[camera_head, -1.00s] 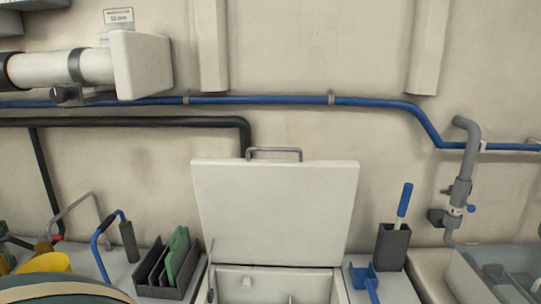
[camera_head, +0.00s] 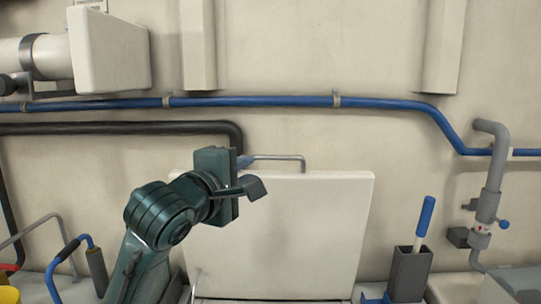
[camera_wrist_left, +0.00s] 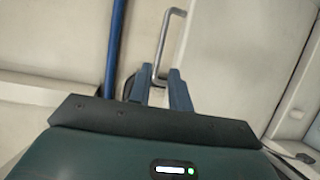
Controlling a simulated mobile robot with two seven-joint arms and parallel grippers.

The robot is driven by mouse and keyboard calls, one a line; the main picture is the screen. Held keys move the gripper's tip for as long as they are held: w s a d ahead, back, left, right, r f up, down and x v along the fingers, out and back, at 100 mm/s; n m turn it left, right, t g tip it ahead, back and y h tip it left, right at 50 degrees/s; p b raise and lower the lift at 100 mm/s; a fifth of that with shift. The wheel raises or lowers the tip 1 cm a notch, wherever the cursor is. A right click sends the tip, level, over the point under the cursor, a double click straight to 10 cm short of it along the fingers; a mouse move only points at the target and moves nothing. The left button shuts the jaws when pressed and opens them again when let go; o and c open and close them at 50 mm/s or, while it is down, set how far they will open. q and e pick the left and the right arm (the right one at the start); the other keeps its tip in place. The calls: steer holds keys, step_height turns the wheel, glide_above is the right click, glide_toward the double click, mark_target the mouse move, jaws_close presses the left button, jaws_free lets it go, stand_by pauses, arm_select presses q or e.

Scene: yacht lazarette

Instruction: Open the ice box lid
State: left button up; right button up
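The ice box lid (camera_head: 300,225) is a pale flat panel. It stands raised, nearly upright, against the wall in the head view. Its grey bar handle (camera_head: 285,157) runs along the top edge, and it also shows in the left wrist view (camera_wrist_left: 161,43). My left gripper (camera_head: 250,161) is at the left end of the handle. In the left wrist view its two blue fingers (camera_wrist_left: 158,78) stand apart, with the handle's near end at or between their tips. I cannot tell whether they touch it. My left arm hides the lid's lower left part. My right gripper is out of view.
A blue pipe (camera_head: 270,101) and a black pipe (camera_head: 120,128) run along the wall behind. A dark holder with a blue-handled tool (camera_head: 410,270) stands right of the lid. Grey plumbing (camera_head: 488,205) is farther right. A pale housing (camera_head: 110,50) juts out at upper left.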

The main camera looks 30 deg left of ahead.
mark_target(271, 159)
arm_select(q)
steer(key=w+p, duration=0.2)
steer(key=w, duration=0.2)
steer(key=w+a+p, duration=0.1)
steer(key=w, duration=0.3)
steer(key=w+a+p, duration=0.1)
steer(key=w+p, duration=0.1)
steer(key=w, duration=0.2)
steer(key=shift+w+f+p, duration=0.25)
steer(key=shift+f+p, duration=0.05)
steer(key=shift+f, duration=0.1)
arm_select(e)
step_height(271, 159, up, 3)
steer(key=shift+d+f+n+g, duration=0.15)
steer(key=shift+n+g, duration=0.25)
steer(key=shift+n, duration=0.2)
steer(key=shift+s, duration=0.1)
arm_select(q)
jaws_close()
